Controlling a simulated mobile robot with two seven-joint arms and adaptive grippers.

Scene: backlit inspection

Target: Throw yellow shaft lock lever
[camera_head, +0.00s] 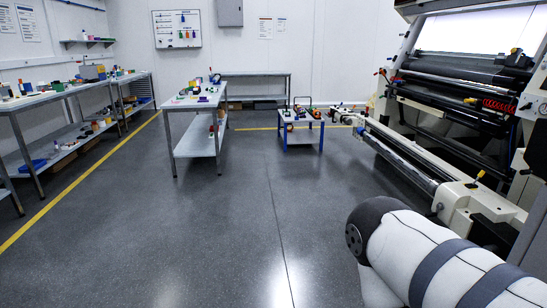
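A small yellow lever (480,174) stands up tilted on the cream end block (478,205) of the long roller, at the near right side of the machine. It is small in the picture, and I cannot tell its exact shape. Another small yellow-topped part (516,51) sits high on the machine's right side. A white and grey link of my own arm comes in at the lower right, in front of the machine's near end. Neither of my grippers shows in the head view, and nothing touches the lever.
The large machine (455,72) with rollers fills the right side. A long roller beam (400,152) runs along its front. A low blue-legged cart (302,128) stands beyond it, with a metal table (199,102) to its left. Benches line the left wall. The grey floor (210,215) between is clear.

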